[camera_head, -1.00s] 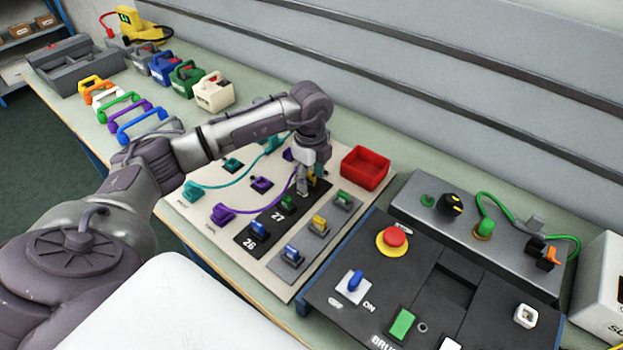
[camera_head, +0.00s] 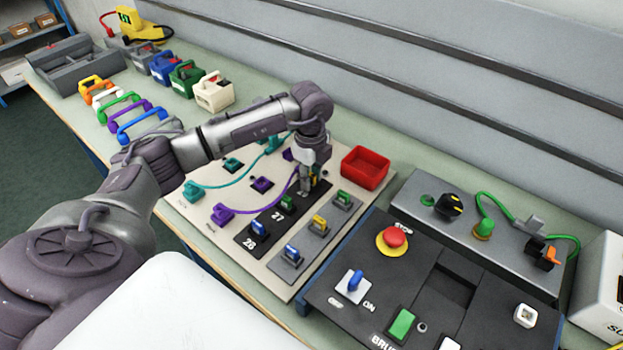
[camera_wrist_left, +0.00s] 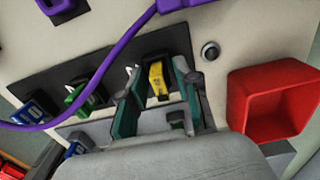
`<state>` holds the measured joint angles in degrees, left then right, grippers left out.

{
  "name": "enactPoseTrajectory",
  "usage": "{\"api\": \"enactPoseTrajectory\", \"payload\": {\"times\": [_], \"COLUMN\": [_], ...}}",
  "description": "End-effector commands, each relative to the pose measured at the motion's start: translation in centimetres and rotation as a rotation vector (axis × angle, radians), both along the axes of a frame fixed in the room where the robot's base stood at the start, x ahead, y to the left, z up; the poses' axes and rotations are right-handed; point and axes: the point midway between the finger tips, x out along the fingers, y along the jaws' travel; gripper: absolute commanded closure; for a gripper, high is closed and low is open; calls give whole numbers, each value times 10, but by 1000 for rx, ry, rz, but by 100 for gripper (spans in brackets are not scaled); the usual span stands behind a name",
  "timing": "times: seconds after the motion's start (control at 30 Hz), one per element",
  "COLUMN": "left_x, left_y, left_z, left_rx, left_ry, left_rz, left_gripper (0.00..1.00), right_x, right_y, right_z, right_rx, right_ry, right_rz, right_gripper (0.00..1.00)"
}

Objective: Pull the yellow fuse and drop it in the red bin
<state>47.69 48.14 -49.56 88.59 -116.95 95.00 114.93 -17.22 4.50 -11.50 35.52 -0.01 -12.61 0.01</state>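The yellow fuse (camera_wrist_left: 158,79) sits upright in the black fuse strip (camera_wrist_left: 115,62) in the left wrist view. My left gripper (camera_wrist_left: 158,92) is open, with one finger on each side of this fuse. A gap shows between the fuse and the fingers. In the head view my left gripper (camera_head: 307,185) is low over the far end of the strip and mostly hides the fuse. The red bin (camera_head: 365,168) stands empty just right of the gripper; it also shows in the left wrist view (camera_wrist_left: 238,101). My right gripper is not in view.
A green fuse (camera_head: 287,203) and a blue fuse (camera_head: 259,228) share the strip. A purple cable (camera_head: 262,210) loops close by. The black control panel (camera_head: 440,290) lies to the right.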

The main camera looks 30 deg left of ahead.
Motion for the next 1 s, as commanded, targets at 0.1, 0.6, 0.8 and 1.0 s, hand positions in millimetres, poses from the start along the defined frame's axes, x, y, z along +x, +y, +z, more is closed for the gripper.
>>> {"api": "enactPoseTrajectory", "payload": {"times": [0.1,0.6,0.8,1.0], "left_x": [0,0,1,1], "left_y": [0,0,0,0], "left_z": [0,2,26,70], "left_rx": [0,0,0,0], "left_ry": [0,-1,-5,-6], "left_rz": [0,0,1,-1], "left_gripper": [43,17,17,17], "right_x": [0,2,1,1], "right_y": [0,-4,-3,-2], "right_z": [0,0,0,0], "right_rx": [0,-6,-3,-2], "right_ry": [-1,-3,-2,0], "right_rz": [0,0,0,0], "right_gripper": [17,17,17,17]}}
